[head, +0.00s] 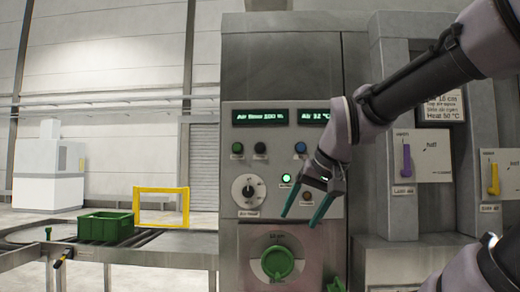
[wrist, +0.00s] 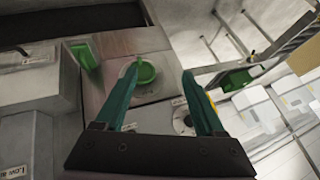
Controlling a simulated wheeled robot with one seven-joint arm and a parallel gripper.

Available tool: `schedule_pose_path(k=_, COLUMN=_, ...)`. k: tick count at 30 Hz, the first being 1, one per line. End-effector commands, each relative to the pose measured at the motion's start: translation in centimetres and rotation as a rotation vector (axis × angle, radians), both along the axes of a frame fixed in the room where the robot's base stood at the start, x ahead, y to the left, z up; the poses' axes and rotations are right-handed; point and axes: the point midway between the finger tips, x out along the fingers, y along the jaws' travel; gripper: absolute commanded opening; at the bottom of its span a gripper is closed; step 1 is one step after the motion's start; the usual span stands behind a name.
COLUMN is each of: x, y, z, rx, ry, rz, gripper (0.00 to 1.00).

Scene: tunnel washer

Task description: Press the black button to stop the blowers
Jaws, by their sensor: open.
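The black button (head: 260,148) is a small round knob on the grey control panel (head: 270,185), between a green button (head: 237,148) and a blue button (head: 300,147) below two green-lit displays. My gripper (head: 298,221) is open and empty in front of the lower right of the panel, its teal fingers pointing down. It is below and right of the black button, clearly apart from it. The wrist view shows the open fingers (wrist: 158,72) with the large green knob (wrist: 145,71) beyond them. I cannot make out the black button in the wrist view.
The large green knob also shows in the head view (head: 277,262). Purple (head: 407,162) and yellow (head: 493,180) levers are at right. A green crate (head: 105,226) stands on the left conveyor.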

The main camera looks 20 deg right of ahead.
Motion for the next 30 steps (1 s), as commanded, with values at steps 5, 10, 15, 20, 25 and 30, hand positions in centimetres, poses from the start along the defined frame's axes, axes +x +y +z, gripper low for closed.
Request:
schedule_pose_path(k=5, x=0.00, y=0.00, z=0.00, rx=0.000, ry=0.000, rz=0.000, gripper=0.00)
schedule_pose_path(k=10, x=0.00, y=0.00, z=0.00, rx=0.000, ry=0.000, rz=0.000, gripper=0.00)
schedule_pose_path(k=15, x=0.00, y=0.00, z=0.00, rx=0.000, ry=0.000, rz=0.000, gripper=0.00)
schedule_pose_path(k=20, x=0.00, y=0.00, z=0.00, rx=0.000, ry=0.000, rz=0.000, gripper=0.00)
schedule_pose_path(k=25, x=0.00, y=0.00, z=0.00, rx=0.000, ry=0.000, rz=0.000, gripper=0.00)
schedule_pose_path(k=30, x=0.00, y=0.00, z=0.00, rx=0.000, ry=0.000, rz=0.000, gripper=0.00)
